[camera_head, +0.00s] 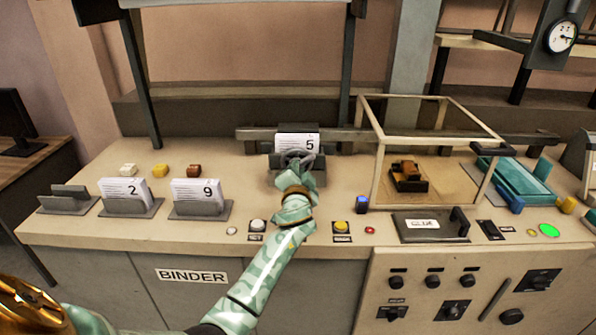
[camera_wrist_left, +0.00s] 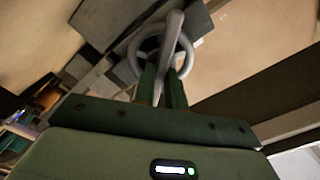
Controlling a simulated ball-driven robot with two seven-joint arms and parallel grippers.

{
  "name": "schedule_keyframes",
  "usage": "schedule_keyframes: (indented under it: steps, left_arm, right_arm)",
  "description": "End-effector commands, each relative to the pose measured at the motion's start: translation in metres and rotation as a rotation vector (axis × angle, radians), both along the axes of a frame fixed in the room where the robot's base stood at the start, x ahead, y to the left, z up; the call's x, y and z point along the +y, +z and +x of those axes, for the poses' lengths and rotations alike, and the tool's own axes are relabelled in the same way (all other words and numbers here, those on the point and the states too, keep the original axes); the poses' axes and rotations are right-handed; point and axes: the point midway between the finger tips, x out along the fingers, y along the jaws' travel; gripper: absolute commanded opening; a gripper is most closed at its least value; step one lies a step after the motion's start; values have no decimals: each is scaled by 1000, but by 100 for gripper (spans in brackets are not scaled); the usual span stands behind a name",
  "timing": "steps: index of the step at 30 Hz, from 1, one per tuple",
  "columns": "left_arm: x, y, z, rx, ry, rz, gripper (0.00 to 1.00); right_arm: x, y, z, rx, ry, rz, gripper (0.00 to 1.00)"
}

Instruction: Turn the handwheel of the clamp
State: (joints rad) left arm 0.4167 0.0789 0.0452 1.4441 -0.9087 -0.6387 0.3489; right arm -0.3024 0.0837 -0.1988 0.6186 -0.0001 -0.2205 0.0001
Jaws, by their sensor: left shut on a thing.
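The clamp (camera_head: 285,162) stands at the back middle of the bench and holds a white paper stack marked 5 (camera_head: 297,142). Its grey handwheel (camera_head: 299,154) faces the front. My left gripper (camera_head: 297,164) reaches in from the lower left and is at the handwheel. In the left wrist view, the fingers (camera_wrist_left: 165,85) are shut on the handwheel (camera_wrist_left: 132,62), with a spoke or rim part between them. The arm and wrist hide the lower part of the clamp in the head view. My right gripper is not in view.
Paper stacks marked 2 (camera_head: 124,191) and 9 (camera_head: 197,192) stand in holders at left. Small blocks (camera_head: 160,171) lie behind them. A glass-like framed box (camera_head: 377,165) stands right of the clamp. Buttons (camera_head: 341,227) line the front edge.

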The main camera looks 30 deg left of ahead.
Motion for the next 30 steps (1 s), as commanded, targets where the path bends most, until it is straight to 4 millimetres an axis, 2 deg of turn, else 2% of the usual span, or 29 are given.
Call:
schedule_keyframes:
  steps: [11,30]
  left_arm:
    - [0,-1,0,94,1,149,0]
    - [0,-5,0,409,1,661,0]
  right_arm:
    - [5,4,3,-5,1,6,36]
    - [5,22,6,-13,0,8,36]
